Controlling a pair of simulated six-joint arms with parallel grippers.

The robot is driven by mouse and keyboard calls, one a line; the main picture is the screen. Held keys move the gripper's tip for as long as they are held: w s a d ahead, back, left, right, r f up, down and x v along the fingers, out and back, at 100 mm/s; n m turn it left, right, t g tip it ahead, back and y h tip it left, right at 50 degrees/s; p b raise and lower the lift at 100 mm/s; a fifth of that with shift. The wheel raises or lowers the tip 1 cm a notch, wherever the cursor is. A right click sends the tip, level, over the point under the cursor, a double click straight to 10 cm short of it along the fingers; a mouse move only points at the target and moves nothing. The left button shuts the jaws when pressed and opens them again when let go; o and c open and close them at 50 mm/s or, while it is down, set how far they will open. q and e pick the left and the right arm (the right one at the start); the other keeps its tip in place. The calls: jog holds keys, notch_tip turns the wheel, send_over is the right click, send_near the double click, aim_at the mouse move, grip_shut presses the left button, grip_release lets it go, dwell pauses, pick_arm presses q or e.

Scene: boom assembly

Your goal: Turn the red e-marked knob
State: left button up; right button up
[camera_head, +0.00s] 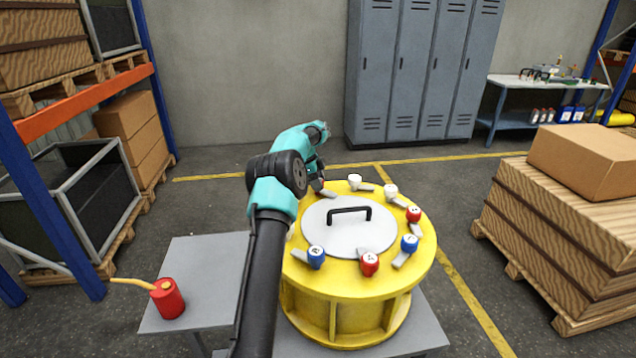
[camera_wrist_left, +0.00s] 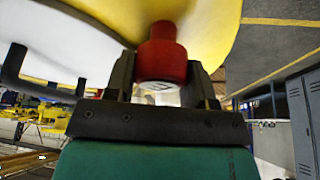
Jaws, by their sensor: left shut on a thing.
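A red knob (camera_wrist_left: 162,52) fills the middle of the left wrist view, on the yellow rim. My left gripper (camera_wrist_left: 162,72) is shut on it, with a dark finger on each side. The knob's white mark is too blurred to read. In the head view my left gripper (camera_head: 318,186) is at the back left of the round yellow drum (camera_head: 333,308), and the held knob is hidden there. Two other red knobs, one at the front (camera_head: 370,264) and one at the right (camera_head: 414,214), stand on the rim. My right gripper is not in view.
The drum's grey lid has a black handle (camera_head: 350,210). Blue knobs (camera_head: 316,256) (camera_head: 410,243) and white knobs (camera_head: 355,181) (camera_head: 391,190) also stand on the rim. A red canister (camera_head: 167,299) sits on the grey table (camera_head: 205,270) at left. Pallets flank both sides.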

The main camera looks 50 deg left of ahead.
pick_arm(q)
jog(key=m+g, duration=0.1)
jog(key=m, duration=0.1)
jog(key=m+g, duration=0.1)
jog(key=m, duration=0.2)
jog(key=shift+m+h, duration=0.3)
jog(key=shift+h, duration=0.1)
jog(key=o, duration=0.9)
